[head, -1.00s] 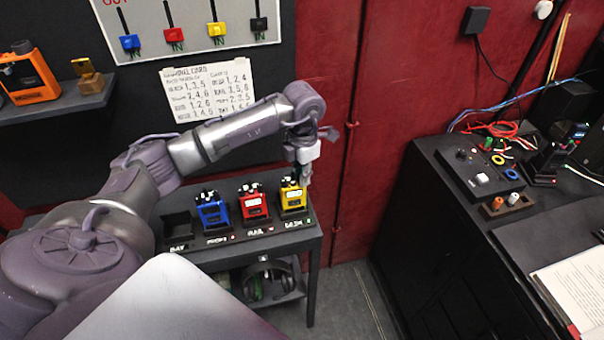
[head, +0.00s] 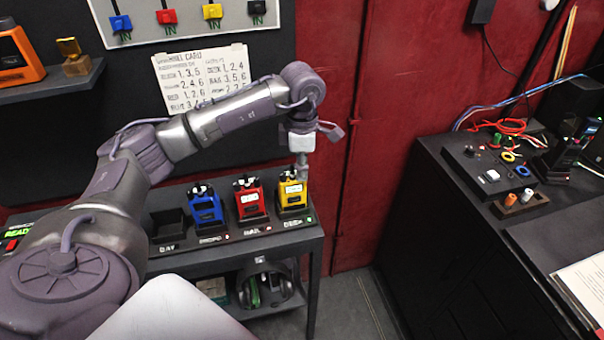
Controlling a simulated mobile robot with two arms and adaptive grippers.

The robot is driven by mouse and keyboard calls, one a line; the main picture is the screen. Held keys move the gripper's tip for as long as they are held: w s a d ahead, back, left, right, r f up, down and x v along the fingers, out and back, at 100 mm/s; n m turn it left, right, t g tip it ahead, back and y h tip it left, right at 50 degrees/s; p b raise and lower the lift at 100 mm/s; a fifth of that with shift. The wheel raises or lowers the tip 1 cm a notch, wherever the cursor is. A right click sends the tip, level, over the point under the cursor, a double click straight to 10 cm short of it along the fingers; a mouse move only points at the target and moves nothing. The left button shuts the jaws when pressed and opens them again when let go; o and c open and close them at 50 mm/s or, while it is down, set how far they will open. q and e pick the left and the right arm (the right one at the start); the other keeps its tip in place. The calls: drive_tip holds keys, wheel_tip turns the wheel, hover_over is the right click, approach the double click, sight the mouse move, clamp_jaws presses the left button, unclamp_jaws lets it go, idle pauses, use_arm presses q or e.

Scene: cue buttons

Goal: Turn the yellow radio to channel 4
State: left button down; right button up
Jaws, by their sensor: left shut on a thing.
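The yellow radio (head: 292,196) stands upright in the rightmost place of a dark rack, its small white display too small to read. My left gripper (head: 302,172) points down at the top right of this radio and is shut on its top knob, which the fingers mostly hide. A red radio (head: 250,202) and a blue radio (head: 206,210) stand to its left. My right gripper is not in view.
The rack's leftmost slot (head: 168,224) is empty. A headset (head: 264,290) sits on the shelf below. A channel card (head: 203,78) hangs on the wall behind my left arm. A black desk (head: 450,215) with cables and devices stands at the right.

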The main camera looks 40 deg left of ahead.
use_arm(q)
drive_tip(key=shift+m+b, duration=0.3)
drive_tip(key=shift+m, duration=0.2)
drive_tip(key=c, duration=1.1)
unclamp_jaws()
wheel_tip(320, 180, up, 12)
drive_tip(key=shift+s+d+r, duration=0.1)
